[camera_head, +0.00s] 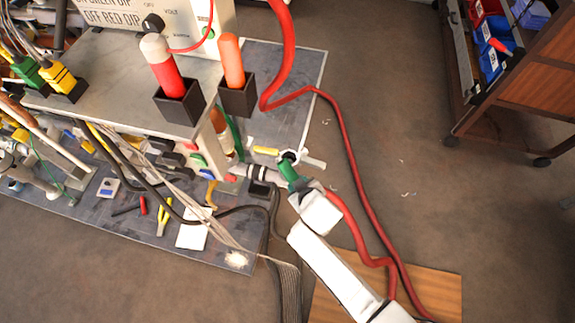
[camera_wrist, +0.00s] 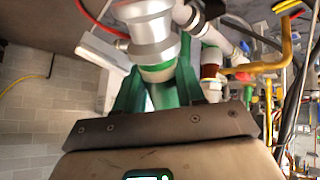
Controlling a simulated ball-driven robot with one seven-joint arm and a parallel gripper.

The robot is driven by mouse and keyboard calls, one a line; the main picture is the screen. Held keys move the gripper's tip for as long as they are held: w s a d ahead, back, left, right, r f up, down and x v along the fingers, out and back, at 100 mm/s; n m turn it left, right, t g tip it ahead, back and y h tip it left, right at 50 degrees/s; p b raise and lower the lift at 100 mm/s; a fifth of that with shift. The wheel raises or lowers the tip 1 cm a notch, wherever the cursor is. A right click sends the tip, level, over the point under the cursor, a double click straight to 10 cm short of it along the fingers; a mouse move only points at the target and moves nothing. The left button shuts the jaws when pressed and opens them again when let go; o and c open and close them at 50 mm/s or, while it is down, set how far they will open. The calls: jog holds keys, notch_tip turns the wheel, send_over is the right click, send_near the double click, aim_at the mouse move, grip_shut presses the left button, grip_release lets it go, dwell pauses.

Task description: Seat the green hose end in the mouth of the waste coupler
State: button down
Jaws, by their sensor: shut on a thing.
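The green hose end (camera_wrist: 163,95) is held between the green fingers of my gripper (camera_wrist: 160,78) in the wrist view. My gripper also shows in the head view (camera_head: 290,172), at the right edge of the bench, shut. A silver, ringed fitting, apparently the waste coupler (camera_wrist: 150,32), stands directly beyond the fingertips in the wrist view. In the head view a pale ring with a dark opening (camera_head: 288,156) is just past the fingertips. The hose end and fitting are in line and very close. Their joint is partly hidden by the fingers, so I cannot tell how deep the hose end sits.
White and yellow pipework (camera_wrist: 265,68) crowds the right of the wrist view. A thick red hose (camera_head: 345,150) loops right of the bench. Holders with red and orange handles (camera_head: 232,60) stand on the grey bench top (camera_head: 100,65). Open floor (camera_head: 420,190) lies right.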

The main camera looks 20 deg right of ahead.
jog(key=r+t, duration=0.1)
jog(key=w+d+r+t+y, duration=0.1)
jog(key=w+r+t+b, duration=0.1)
jog(key=shift+w+d+r+t+y, duration=0.1)
jog(key=shift+d+r+t+y, duration=0.05)
jog(key=shift+d+t+y, duration=0.25)
jog(key=s+d+r+m+t+h+b, duration=0.1)
jog(key=d+r+m+t+h+b, duration=0.1)
jog(key=d+r+m+t+h, duration=0.55)
jog(key=shift+w+a+f+n+g+y+b, duration=0.3)
jog(key=shift+w+a+f+n+y+b, duration=0.25)
jog(key=shift+w+a+f+b, duration=0.95)
jog(key=shift+w+a+f+n+g+y+b, duration=0.3)
jog(key=shift+w+a+f+y+b, duration=0.6)
jog(key=shift+w+f, duration=1.1)
jog(key=shift+w+a+f+n+g+y+b, duration=0.25)
jog(key=shift+w+a+f+n+y+b, duration=0.25)
jog(key=shift+w+a+f+b, duration=1.2)
jog(key=shift+s+d+f+p, duration=0.3)
jog(key=shift+s+f+p, duration=0.05)
jog(key=shift+f+p, duration=0.05)
